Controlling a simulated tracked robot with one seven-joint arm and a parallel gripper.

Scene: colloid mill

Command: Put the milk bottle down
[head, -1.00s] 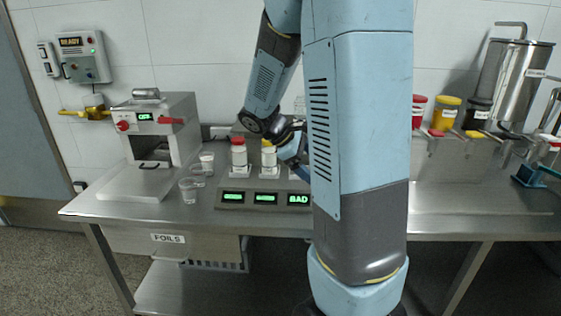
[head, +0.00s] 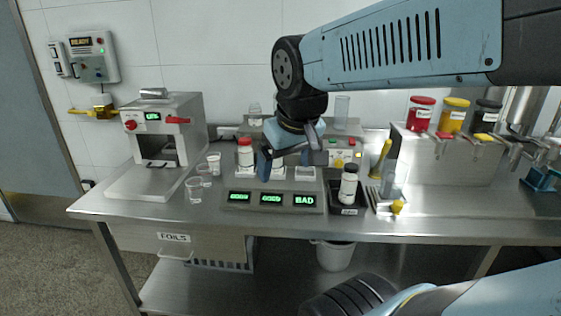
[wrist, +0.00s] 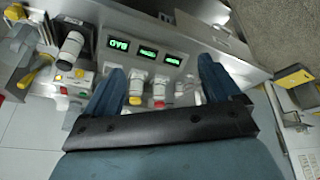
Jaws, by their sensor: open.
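Several small white bottles are in view, and I cannot tell which is the milk bottle. A red-capped bottle (head: 245,158) stands upright on the left pad of the grey three-display station (head: 232,209). It also shows in the wrist view (wrist: 159,88). A yellow-capped bottle (wrist: 136,86) stands beside it, mostly hidden by my gripper in the head view. A black-capped bottle (head: 348,187) stands in a black tray (head: 349,211) to the right. My gripper (head: 290,163) is open above the station, its fingers spread wide, with nothing seen held.
A sealing machine (head: 165,130) and several clear cups (head: 194,190) stand left. A control box (head: 345,155), a yellow-handled tool (head: 381,158) and a steel block with red, yellow and black jars (head: 453,115) stand right. The bench front is clear.

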